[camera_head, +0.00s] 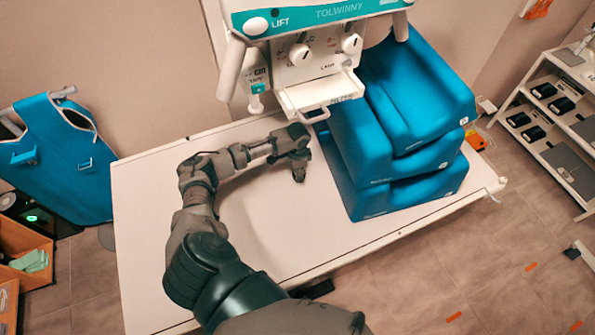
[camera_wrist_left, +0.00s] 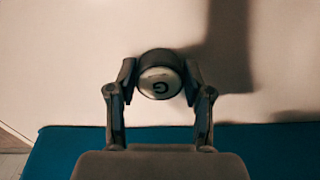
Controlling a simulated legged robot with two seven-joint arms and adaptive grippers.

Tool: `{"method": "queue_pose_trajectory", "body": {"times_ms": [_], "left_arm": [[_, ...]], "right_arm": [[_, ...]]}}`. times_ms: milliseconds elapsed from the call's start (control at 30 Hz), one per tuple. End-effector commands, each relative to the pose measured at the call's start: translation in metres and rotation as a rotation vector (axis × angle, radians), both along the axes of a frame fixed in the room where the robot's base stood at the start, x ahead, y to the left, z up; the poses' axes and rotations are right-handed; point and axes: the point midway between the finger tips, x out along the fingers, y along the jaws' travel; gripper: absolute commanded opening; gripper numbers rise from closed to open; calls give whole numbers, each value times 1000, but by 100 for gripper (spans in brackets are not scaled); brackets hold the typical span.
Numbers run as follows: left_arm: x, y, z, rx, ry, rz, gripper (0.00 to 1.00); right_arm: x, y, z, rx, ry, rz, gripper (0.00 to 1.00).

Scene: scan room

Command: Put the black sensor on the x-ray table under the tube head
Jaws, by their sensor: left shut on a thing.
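The black sensor (camera_wrist_left: 158,82) is a small dark round thing with a pale end face bearing a mark like a G. My left gripper (camera_wrist_left: 159,90) is shut on it, one finger on each side. In the head view my left gripper (camera_head: 298,168) is over the white x-ray table (camera_head: 270,225), below and in front of the tube head (camera_head: 312,65). I cannot make out the sensor there, nor whether it touches the table. My right gripper is not in view.
Stacked blue cushions (camera_head: 405,130) stand on the table just right of my left gripper. A pull-out handle (camera_head: 318,115) hangs low from the tube head. A blue apron (camera_head: 62,165) hangs at left and a shelf rack (camera_head: 560,120) stands at right. The table's front part is clear.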

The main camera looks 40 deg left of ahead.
Motion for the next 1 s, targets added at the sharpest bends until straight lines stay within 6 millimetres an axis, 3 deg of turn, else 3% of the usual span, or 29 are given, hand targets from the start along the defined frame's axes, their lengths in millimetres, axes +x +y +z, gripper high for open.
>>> {"method": "queue_pose_trajectory", "body": {"times_ms": [133,167,233,267,667,1000], "left_arm": [[0,1,-1,0,0,1,7],[0,0,-1,0,0,1,55],[0,0,-1,0,0,1,73],[0,0,-1,0,0,1,75],[0,-1,8,1,-2,2,75],[1,0,78,0,-4,1,75]], "right_arm": [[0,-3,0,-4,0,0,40],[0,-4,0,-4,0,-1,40],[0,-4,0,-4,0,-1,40],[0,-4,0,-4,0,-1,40],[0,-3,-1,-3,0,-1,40],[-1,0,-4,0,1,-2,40]]}}
